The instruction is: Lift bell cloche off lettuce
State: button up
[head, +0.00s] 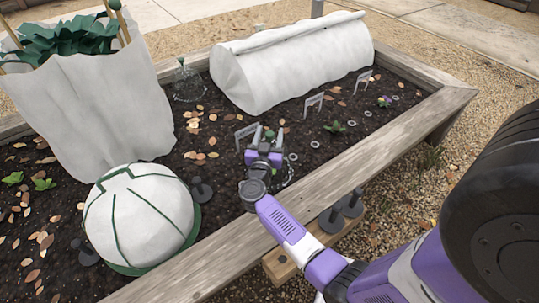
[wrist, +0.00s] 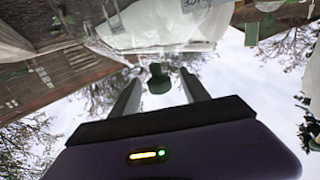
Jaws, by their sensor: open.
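The clear bell cloche (head: 188,88) stands upright on the soil at the back of the bed, left of the long white tunnel. It has a dark green knob (head: 181,62) on top. Any lettuce inside is too small to make out. In the wrist view, a dark green knob (wrist: 158,80) shows between the two spread fingers, apart from both.
A white fleece tunnel (head: 295,65) stands behind my gripper. A white dome with green straps (head: 138,217) and a tall white-wrapped plant (head: 98,110) fill the left. Small grey label hoops (head: 314,102) stand along the bed. The wooden bed edge (head: 400,133) runs beneath my arm.

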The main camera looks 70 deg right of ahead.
grip_shut()
dwell(1.3)
